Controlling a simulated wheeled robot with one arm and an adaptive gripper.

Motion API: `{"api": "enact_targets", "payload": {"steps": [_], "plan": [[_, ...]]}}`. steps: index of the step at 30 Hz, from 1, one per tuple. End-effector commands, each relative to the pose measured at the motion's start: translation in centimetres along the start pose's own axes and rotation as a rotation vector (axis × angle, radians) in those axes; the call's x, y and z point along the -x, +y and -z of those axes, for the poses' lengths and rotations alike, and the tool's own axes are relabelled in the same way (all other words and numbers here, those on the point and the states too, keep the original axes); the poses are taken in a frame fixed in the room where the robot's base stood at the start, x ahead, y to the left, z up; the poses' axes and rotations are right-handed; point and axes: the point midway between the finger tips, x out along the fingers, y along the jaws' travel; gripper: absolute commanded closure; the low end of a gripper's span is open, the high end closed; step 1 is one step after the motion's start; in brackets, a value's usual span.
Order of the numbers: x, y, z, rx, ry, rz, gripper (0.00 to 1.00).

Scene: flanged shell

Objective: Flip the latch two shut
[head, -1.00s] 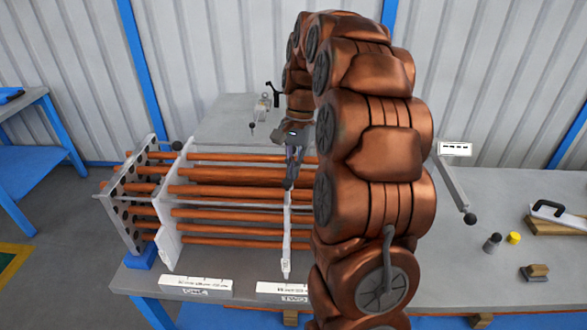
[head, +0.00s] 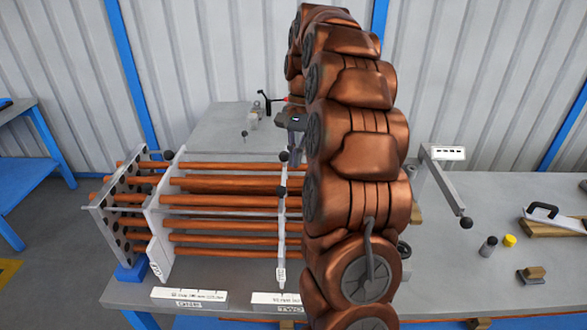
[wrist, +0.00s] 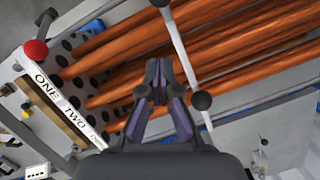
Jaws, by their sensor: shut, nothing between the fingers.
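My gripper (wrist: 157,82) is shut and empty in the wrist view, its dark fingertips together above the orange tubes (wrist: 120,75). In the wrist view a label strip (wrist: 70,112) reads ONE and TWO, with a red-knobbed lever (wrist: 36,50) near ONE. A pale bar with a black knob (wrist: 202,101) lies right of my fingers, apart from them. In the head view two black knobs (head: 282,190) sit along the white plate. I cannot tell which part is latch two.
The tube bundle (head: 215,201) lies on the grey bench with a perforated end plate (head: 118,208). A lever with a black knob (head: 466,223) juts out at right. Two white signs (head: 189,297) stand at the front. A yellow-capped item (head: 509,240) and a black-handled tool (head: 543,211) are right.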

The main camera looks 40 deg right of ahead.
Motion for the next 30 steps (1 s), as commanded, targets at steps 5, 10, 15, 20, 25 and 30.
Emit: {"api": "enact_targets", "payload": {"steps": [5, 10, 15, 20, 25, 30], "plan": [[1.4, -0.1, 0.1, 0.001, 0.004, 0.002, 1.0], [4.5, 0.0, 0.0, -0.002, 0.003, 0.001, 1.0], [6.1, 0.0, -0.1, -0.002, -0.001, 0.0, 1.0], [6.9, 0.0, -0.1, -0.002, -0.001, 0.0, 1.0], [7.1, 0.0, 0.0, -0.001, -0.001, 0.0, 1.0], [7.1, 0.0, 0.0, -0.001, -0.001, 0.0, 1.0]]}}
